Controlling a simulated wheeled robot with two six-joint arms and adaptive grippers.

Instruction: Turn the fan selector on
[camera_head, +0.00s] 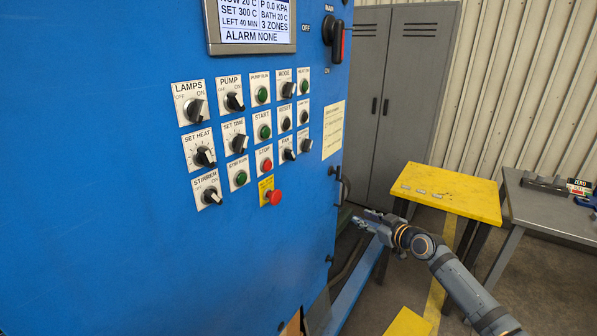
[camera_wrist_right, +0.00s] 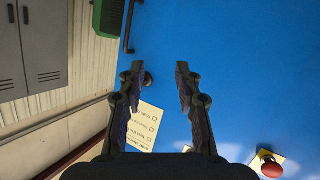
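The fan selector (camera_head: 289,154) is a small black knob on a white plate marked FAN, in the lower right part of the blue panel. Its exact pointing direction is too small to read. My right gripper (camera_head: 369,217) is to the right of the panel and lower than the selector, well apart from it. In the right wrist view my right gripper (camera_wrist_right: 160,70) has its two fingers spread with nothing between them, facing the blue cabinet. I cannot make out the fan selector in that view. My left gripper is not in view.
Other knobs and buttons crowd the blue panel (camera_head: 100,170), including a red emergency button (camera_head: 274,197), also in the wrist view (camera_wrist_right: 271,168). A paper checklist (camera_head: 333,129) is right of the selector. A yellow table (camera_head: 460,190) and grey lockers (camera_head: 395,90) stand right.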

